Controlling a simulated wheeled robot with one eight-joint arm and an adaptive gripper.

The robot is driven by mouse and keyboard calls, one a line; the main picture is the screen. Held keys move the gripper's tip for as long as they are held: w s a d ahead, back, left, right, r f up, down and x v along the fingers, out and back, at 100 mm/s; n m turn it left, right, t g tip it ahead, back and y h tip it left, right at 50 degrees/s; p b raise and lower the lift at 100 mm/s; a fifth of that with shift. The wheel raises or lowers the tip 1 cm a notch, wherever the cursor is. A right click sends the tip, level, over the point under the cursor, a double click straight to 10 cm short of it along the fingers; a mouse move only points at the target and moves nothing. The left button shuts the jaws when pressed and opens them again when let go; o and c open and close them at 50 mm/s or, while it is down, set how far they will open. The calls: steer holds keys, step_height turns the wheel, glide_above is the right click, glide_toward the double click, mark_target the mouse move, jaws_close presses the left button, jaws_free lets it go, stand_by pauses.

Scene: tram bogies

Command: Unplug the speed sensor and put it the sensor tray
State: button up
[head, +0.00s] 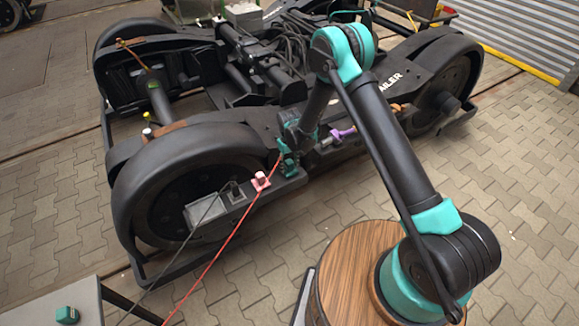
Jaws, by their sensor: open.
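A pink plug (261,181) with a red cable sits upright on the bogie's side, by the near wheel. A dark plug (235,190) with a black cable sits just left of it, beside a grey box (206,208). No label shows which plug is the speed sensor. My gripper (288,168) is small in view, low over the bogie's side just right of the pink plug. It is open, with nothing seen in it; its fingertips are hard to make out. I cannot identify a sensor tray; a grey table top (40,300) at the lower left is partly cut off.
A teal block (67,315) lies on the grey table. A purple part (343,133) sits on the bogie right of my gripper. The red cable (215,258) and black cable (160,275) run down across the floor area. Open paving lies right of the bogie.

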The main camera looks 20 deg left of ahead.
mark_target(289, 161)
steer(key=shift+c, duration=0.2)
jaws_close()
stand_by(0.4)
steer(key=shift+r, duration=3)
